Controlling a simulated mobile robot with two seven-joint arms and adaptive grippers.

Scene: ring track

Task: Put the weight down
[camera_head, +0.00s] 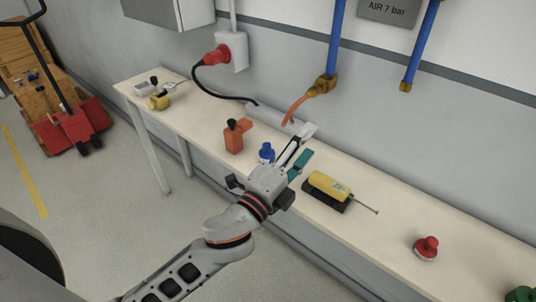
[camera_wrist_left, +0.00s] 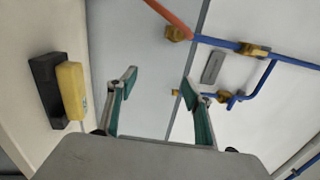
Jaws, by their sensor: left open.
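Small knobbed pieces that look like weights stand on the long pale bench (camera_head: 390,224). A blue one (camera_head: 266,151) stands just beyond my left gripper, its lower part hidden by the gripper. A red one (camera_head: 427,246) with a pale base is farther right, and a green one (camera_head: 521,294) is cut off at the lower right corner. I cannot tell which is the task's weight. My left gripper (camera_head: 303,148) is over the bench, fingers spread. In the left wrist view the gap between its teal pads (camera_wrist_left: 160,84) is empty. My right gripper is not in view.
A yellow device with a probe (camera_head: 328,187) lies on a black block right of the gripper. An orange-red piece (camera_head: 234,136) stands to the left. Wall pipes (camera_head: 336,40) and an orange hose (camera_head: 294,108) are behind. Bare bench lies between the yellow device and red piece.

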